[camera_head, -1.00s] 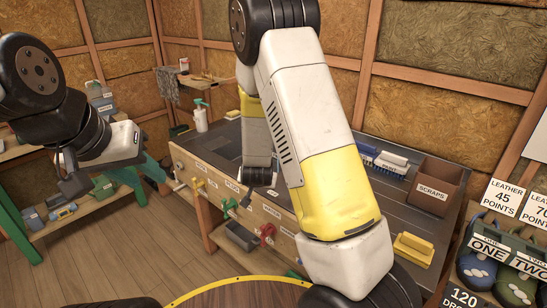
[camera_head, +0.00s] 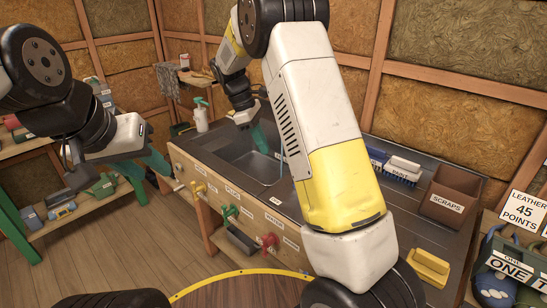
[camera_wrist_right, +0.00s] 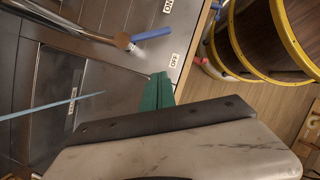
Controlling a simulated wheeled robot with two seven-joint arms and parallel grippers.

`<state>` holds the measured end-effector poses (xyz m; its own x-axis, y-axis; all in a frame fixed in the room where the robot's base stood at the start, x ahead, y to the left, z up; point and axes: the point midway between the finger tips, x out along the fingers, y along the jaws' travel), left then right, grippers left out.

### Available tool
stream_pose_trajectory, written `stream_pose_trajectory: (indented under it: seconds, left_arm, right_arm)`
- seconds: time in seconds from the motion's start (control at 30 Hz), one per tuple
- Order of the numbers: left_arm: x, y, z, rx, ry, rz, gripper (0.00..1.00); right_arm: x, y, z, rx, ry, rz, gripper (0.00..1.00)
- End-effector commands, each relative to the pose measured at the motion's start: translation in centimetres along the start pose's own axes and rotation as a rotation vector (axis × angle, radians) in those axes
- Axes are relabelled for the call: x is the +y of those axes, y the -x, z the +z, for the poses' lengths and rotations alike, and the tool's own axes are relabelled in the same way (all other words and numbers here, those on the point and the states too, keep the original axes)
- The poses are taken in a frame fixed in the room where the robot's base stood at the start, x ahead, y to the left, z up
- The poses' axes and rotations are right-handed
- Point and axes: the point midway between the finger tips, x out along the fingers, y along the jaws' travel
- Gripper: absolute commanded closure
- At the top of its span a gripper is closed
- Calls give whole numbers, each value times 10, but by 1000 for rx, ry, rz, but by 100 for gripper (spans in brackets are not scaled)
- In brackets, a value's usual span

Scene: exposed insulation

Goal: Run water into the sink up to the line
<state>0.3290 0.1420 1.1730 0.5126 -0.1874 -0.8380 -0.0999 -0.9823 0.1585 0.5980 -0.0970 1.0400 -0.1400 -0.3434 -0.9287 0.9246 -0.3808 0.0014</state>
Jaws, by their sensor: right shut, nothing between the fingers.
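The grey metal sink (camera_head: 238,158) is set into the dark worktop, partly hidden by my right arm. In the right wrist view its basin (camera_wrist_right: 105,80) shows a small upright label (camera_wrist_right: 73,100). A thin light-blue strip (camera_wrist_right: 45,108) crosses there; I cannot tell if it is water. A metal pipe (camera_wrist_right: 95,35) lies near a blue handle (camera_wrist_right: 152,34). My right gripper (camera_head: 264,138), with teal fingers, is shut and empty over the sink; the fingers also show in the wrist view (camera_wrist_right: 158,92). My left gripper (camera_head: 75,178) hangs at left, away from the sink; its jaws are unclear.
Yellow (camera_head: 198,188), green (camera_head: 229,211) and red (camera_head: 268,241) handles stick out from the labelled bench front. A spray bottle (camera_head: 200,115) stands at the worktop's back left. A scraps box (camera_head: 441,202), brushes (camera_head: 402,170) and a yellow block (camera_head: 429,265) are at right.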

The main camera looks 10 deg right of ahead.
Motion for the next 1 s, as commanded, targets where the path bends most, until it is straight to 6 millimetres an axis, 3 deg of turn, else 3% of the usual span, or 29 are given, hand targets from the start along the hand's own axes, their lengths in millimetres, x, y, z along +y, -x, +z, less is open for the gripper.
stream_pose_trajectory:
  seconds: [0.17, 0.53, 0.8, 1.0]
  left_arm:
    - [0, 0, 0, 0, 0, 0, 64]
    - [0, 0, 0, 0, 0, 0, 64]
    - [0, 0, 0, 0, 0, 0, 64]
    - [0, 0, 0, 0, 0, 0, 64]
  right_arm:
    - [-1, -21, 1, -6, 2, -5, 100]
    - [-1, -99, 1, -4, 1, -4, 100]
    - [-1, -111, 32, 0, -2, -2, 100]
    - [-1, -114, 38, -1, -1, -2, 100]
